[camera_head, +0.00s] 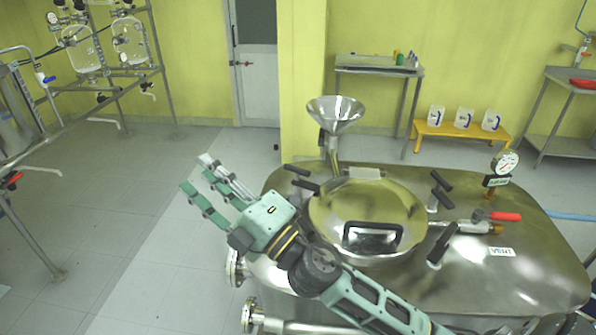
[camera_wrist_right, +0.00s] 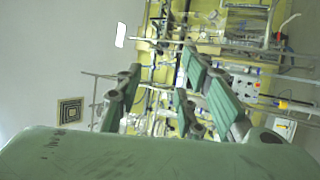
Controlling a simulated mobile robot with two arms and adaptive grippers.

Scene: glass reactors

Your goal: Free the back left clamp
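The back left clamp (camera_head: 306,185) has dark handles and sits at the back left rim of the round steel lid (camera_head: 335,207) on the reactor. My right gripper (camera_head: 217,189) is left of the lid, apart from the clamp, with its green fingers pointing up and left. The fingers also show spread apart, with nothing between them, in the right wrist view (camera_wrist_right: 155,95). My right arm crosses in front of the lid's front left side and hides that part of the rim. My left gripper is not in view.
Other dark-handled clamps stand at the back right (camera_head: 441,197) and front right (camera_head: 441,243) of the lid. A steel funnel (camera_head: 335,113) rises behind the clamp. A gauge (camera_head: 505,163) and red-handled valve (camera_head: 505,216) are at right.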

